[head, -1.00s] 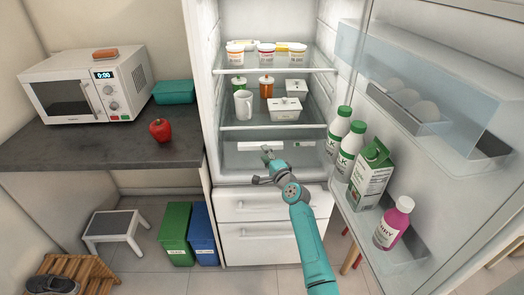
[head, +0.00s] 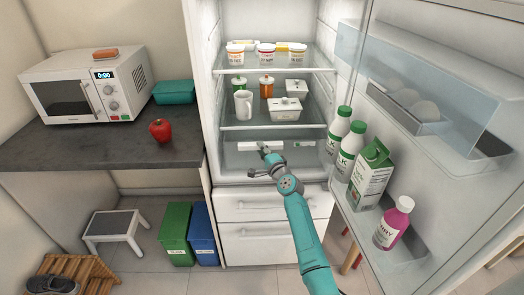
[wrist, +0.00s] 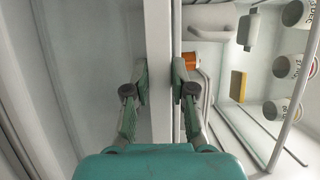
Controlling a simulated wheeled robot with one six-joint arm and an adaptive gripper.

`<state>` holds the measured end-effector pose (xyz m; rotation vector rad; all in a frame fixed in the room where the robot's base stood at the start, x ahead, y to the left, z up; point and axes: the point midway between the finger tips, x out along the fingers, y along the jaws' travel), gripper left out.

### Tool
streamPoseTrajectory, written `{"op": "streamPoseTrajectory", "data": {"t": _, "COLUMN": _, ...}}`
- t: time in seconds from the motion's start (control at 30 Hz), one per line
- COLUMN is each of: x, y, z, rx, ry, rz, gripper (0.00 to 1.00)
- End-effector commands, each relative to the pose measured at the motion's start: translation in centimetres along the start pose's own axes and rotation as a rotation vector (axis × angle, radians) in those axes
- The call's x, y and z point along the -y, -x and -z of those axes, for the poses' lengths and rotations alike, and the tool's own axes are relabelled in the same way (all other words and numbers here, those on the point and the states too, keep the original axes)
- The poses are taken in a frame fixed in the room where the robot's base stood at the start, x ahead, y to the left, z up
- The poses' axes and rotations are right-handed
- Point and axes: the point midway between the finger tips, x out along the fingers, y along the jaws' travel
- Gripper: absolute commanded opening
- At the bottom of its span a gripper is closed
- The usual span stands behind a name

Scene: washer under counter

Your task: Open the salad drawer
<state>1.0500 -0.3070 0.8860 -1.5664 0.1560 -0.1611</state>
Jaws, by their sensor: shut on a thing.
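The salad drawer (head: 236,162) is the clear-fronted, pale bin at the bottom of the open fridge, below the lowest shelf. It looks closed. A white strip, its handle (head: 304,144), runs along its upper front. My gripper (head: 261,157) is at the drawer's front, near the middle of the strip. In the wrist view, my gripper (wrist: 160,88) has one finger on each side of the white handle (wrist: 158,35) and is shut on it. My arm hides part of the drawer front in the head view.
The open fridge door (head: 440,100) stands on the right, holding bottles and a carton (head: 370,176). Shelves above hold tubs, a mug (head: 244,103) and a container (head: 285,110). White lower drawers (head: 250,206) are below. A counter (head: 90,145) is on the left.

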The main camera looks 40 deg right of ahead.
Motion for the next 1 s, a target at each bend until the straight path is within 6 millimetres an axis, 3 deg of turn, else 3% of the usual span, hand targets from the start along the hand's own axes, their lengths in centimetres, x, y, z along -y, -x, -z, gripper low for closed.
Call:
{"op": "streamPoseTrajectory", "data": {"t": 0.17, "x": -0.5, "y": 0.4, "z": -0.2, "rx": 0.001, "ry": -0.002, "rz": -0.007, "gripper": 0.00}}
{"op": "streamPoseTrajectory", "data": {"t": 0.37, "x": -0.6, "y": 2.8, "z": -1.1, "rx": 0.002, "ry": -0.003, "rz": -0.009, "gripper": 0.00}}
{"op": "streamPoseTrajectory", "data": {"t": 1.0, "x": -0.7, "y": 17.7, "z": -7.3, "rx": 0.003, "ry": -0.003, "rz": -0.015, "gripper": 0.00}}
